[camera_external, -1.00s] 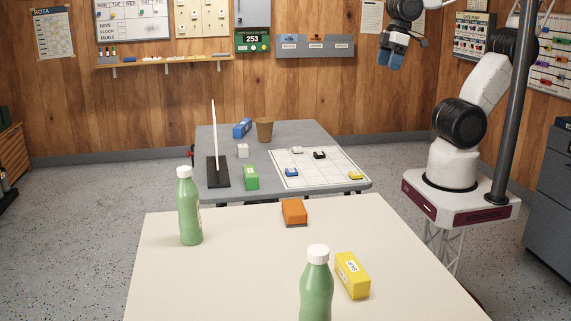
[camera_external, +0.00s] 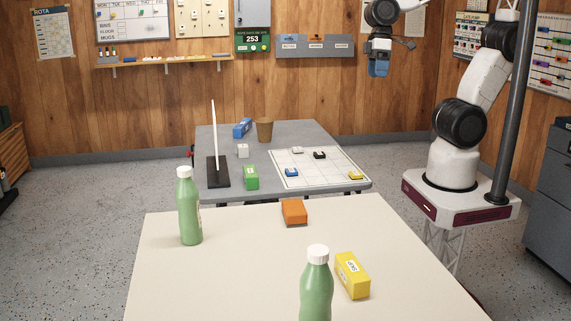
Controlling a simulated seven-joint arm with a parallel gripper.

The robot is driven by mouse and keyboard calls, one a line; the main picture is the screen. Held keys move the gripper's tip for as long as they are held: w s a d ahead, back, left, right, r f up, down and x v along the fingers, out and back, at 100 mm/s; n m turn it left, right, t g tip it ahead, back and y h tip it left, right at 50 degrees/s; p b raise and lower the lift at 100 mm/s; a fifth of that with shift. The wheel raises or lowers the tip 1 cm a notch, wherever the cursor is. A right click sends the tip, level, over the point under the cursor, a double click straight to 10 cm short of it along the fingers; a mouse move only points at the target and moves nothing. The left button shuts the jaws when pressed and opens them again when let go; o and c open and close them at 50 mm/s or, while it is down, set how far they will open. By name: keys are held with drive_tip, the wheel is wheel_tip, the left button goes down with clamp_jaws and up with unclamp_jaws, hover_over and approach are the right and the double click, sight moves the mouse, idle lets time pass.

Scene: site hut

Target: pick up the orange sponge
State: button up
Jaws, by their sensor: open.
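The orange sponge (camera_external: 294,212) is a small block lying on the cream table (camera_external: 240,270), close to its far edge. My gripper (camera_external: 377,72) is open and empty, high in the air at the upper right. It is well above the tables and apart from the sponge, pointing down. No part of the sponge's top is hidden.
A green bottle (camera_external: 189,207) stands left of the sponge, another (camera_external: 316,285) in front. A yellow box (camera_external: 352,275) lies at right.

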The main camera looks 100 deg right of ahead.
drive_tip(key=w+a+f+m+g+y, duration=0.2)
drive_tip(key=w+a+f+m+y, duration=0.3)
drive_tip(key=w, duration=0.4)
drive_tip(key=m+t+y, duration=0.2)
drive_tip(key=m+y, duration=0.5)
drive_tip(key=m, duration=0.4)
approach(292, 201)
drive_tip(key=a, duration=0.2)
drive_tip(key=shift+w+a+f, duration=0.25)
drive_tip(key=shift+w+a, duration=0.1)
drive_tip(key=shift+x, duration=1.3)
drive_tip(key=shift+s, duration=0.1)
drive_tip(key=shift+a, duration=0.1)
drive_tip(key=shift+s+a+f, duration=0.1)
drive_tip(key=shift+a+f, duration=0.3)
drive_tip(key=shift+a, duration=0.25)
drive_tip(key=shift+s+a+f, duration=0.1)
drive_tip(key=shift+a+f, duration=0.3)
drive_tip(key=shift+a, duration=0.25)
drive_tip(key=shift+x, duration=1.05)
